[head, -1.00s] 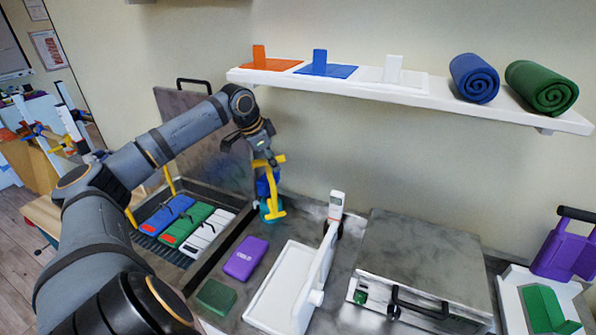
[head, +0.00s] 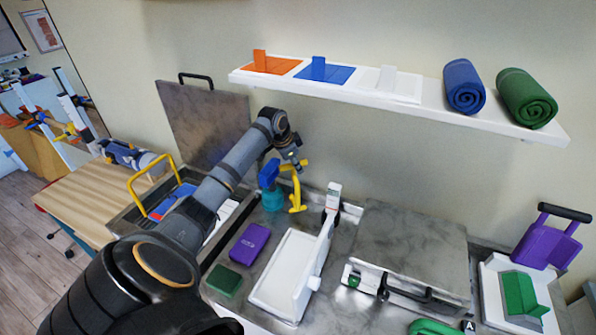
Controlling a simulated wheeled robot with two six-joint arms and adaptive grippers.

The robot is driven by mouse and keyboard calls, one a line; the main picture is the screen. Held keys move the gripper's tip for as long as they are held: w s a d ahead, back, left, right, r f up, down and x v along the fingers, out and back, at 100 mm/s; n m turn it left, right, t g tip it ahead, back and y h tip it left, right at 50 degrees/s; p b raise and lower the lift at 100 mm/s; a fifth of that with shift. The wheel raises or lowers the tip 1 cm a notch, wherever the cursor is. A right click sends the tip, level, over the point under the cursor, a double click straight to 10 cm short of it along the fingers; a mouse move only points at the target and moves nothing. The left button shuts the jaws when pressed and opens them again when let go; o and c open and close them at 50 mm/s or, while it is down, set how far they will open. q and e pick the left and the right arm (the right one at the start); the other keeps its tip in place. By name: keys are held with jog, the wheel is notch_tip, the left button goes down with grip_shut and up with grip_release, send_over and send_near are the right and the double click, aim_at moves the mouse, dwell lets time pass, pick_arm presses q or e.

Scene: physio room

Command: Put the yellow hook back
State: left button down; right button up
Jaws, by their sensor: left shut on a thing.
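The yellow hook (head: 296,190) hangs upright from my left gripper (head: 300,164), which is shut on its top end. The hook is just right of a blue object on a teal round base (head: 272,200) on the grey worktop. I cannot tell whether the hook's lower end touches the worktop. My right gripper is not in view.
A white tray (head: 282,275) with an upright arm, a purple case (head: 249,243) and a green block (head: 224,281) lie in front. An open box (head: 127,220) with a yellow handle is left, partly hidden by my arm. A wall shelf (head: 425,108) hangs above.

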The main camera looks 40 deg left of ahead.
aim_at(291, 166)
pick_arm(q)
jog(key=f+p, duration=0.2)
jog(key=f, duration=0.1)
jog(key=shift+w+f, duration=0.2)
jog(key=shift+f, duration=0.1)
jog(key=shift+d+f, duration=0.1)
jog(key=c, duration=1.2)
grip_release()
jog(key=b+v, duration=0.2)
jog(key=v, duration=0.4)
jog(key=shift+s+r, duration=0.2)
jog(key=shift+r, duration=0.1)
jog(key=shift+s+r, duration=0.1)
jog(key=shift+r, duration=0.4)
jog(key=shift+s+f, duration=0.1)
